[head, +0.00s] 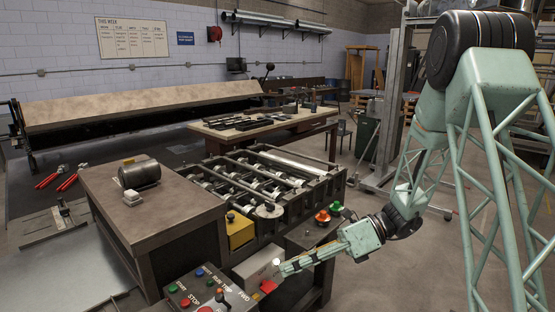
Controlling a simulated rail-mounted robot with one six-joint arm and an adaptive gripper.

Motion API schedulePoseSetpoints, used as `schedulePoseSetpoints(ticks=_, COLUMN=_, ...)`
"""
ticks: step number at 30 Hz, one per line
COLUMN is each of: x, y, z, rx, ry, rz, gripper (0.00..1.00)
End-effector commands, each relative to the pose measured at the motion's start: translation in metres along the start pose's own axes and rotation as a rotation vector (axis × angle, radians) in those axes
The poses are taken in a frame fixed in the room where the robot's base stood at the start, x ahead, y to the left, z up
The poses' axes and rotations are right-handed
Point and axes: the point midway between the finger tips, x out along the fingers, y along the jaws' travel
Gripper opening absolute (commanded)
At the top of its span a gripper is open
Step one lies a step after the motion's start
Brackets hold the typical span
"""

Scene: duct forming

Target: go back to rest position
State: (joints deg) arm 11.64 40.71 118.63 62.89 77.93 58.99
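My gripper (286,269) is at the lower middle of the head view, at the end of my pale green arm, which comes in from the right. It points left and slightly down, beside a light grey box (257,268) on the front of the roller machine (270,190). A small red part (268,287) shows just below its tip; I cannot tell whether they touch. The fingers are too small to tell open from shut, and I see no object clearly held.
A control panel (205,292) with coloured buttons stands at the front, left of my gripper. A brown-topped bench (150,205) carries a dark cylinder (139,174). A tool table (262,125) is behind.

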Motion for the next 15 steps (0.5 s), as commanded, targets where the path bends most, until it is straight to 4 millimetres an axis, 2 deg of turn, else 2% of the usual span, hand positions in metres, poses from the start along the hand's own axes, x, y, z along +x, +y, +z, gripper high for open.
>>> schedulePoseSetpoints(ticks=15, x=-0.012, y=0.079, z=0.004, rx=-0.284, ry=0.181, rz=-0.013, gripper=0.20)
